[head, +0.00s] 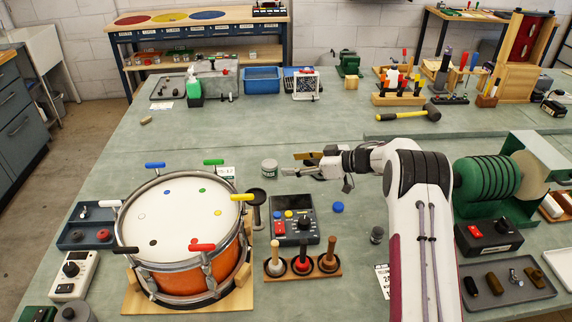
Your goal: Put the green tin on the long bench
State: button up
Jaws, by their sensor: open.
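A small round tin (269,169) with a pale lid and a grey-green side stands upright on the large green-topped bench (330,125), behind and right of the drum. It is the closest match to a green tin; its colour is hard to tell at this size. My gripper (291,165) is open and empty, just right of the tin, with its fingers pointing left towards it. A gap shows between fingertips and tin. A long wooden-topped bench (228,15) with blue drawers stands at the back left, bearing red, yellow and blue discs.
An orange drum (180,280) with coloured handles stands front left. A black stand (256,197), a control box (295,222) and a rack of three plungers (303,268) are near the gripper. A yellow-headed mallet (408,114) lies behind my arm. The bench behind the tin is clear.

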jog(key=shift+v, duration=0.95)
jog(key=w+d+r+m+t+h, duration=0.2)
jog(key=r+t, duration=0.1)
jog(key=r, duration=0.6)
jog(key=w+d+r+m+t+h, duration=0.1)
jog(key=d+r+t+h, duration=0.2)
jog(key=r, duration=0.7)
jog(key=s+d+r+m+t+h, duration=0.1)
jog(key=s+d+r+m+h, duration=0.45)
jog(key=s+r, duration=0.55)
jog(key=s+d+m+g+h, duration=0.2)
jog(key=s+m+g+h, duration=0.15)
jog(key=s, duration=1.65)
jog(key=s+a+f+g+y, duration=0.1)
jog(key=s+a+f, duration=0.1)
jog(key=s, duration=0.6)
jog(key=s+a+f+g, duration=0.2)
jog(key=s+f, duration=0.3)
jog(key=s, duration=0.4)
jog(key=s+a+f+g+y, duration=0.1)
jog(key=s+a+f+g, duration=0.1)
jog(key=s, duration=0.6)
notch_tip(320, 180, down, 2)
jog(key=shift+a+f+y, duration=0.1)
jog(key=shift+a+y, duration=0.2)
jog(key=shift+a, duration=0.3)
